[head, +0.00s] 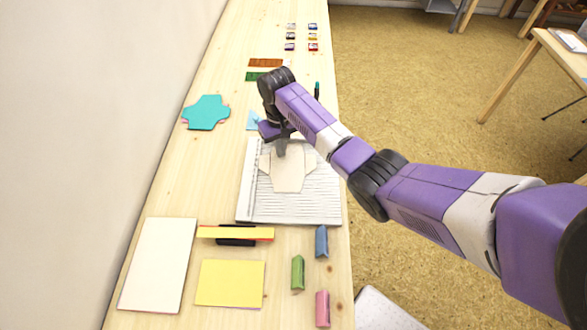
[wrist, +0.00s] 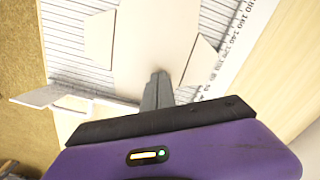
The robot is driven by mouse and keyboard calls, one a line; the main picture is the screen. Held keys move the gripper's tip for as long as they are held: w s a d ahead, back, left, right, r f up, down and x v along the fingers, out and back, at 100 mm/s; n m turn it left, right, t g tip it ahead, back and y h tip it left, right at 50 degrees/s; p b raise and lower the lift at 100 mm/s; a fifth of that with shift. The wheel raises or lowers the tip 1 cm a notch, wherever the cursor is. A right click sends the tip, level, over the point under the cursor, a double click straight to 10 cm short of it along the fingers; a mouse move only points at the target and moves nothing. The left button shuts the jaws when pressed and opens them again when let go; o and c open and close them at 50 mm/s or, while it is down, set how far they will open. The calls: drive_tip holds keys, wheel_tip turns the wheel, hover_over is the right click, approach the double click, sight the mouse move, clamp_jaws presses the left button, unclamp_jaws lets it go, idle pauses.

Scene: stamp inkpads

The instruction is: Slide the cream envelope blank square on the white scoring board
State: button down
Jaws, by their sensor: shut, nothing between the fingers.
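The cream envelope blank (head: 289,173) lies on the white scoring board (head: 290,214), roughly in its middle. It also shows in the wrist view (wrist: 140,38), with flaps spreading to the sides over the ruled lines of the board (wrist: 66,30). My gripper (head: 281,152) is shut and empty, its fingertips over the far part of the blank. In the wrist view the closed fingers (wrist: 158,78) point at the blank; I cannot tell whether they touch it. My arm and gripper hide the blank's far end in the head view.
Teal cut blanks (head: 206,112) lie at the back left. White (head: 157,264) and yellow (head: 230,283) sheets lie at the front left. Blue (head: 321,242), green (head: 298,272) and pink (head: 322,308) blocks stand near the table's right edge. Small inkpads (head: 313,36) sit at the far end.

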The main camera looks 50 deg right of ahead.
drive_tip(key=shift+w+d, duration=0.2)
drive_tip(key=shift+d, duration=0.3)
drive_tip(key=shift+d+p, duration=0.4)
drive_tip(key=shift+d, duration=0.2)
idle(1.1)
drive_tip(key=shift+d, duration=0.55)
idle(1.0)
drive_tip(key=shift+p, duration=0.3)
wheel_tip(320, 180, up, 7)
drive_tip(key=p, duration=0.6)
drive_tip(key=shift+p, duration=0.35)
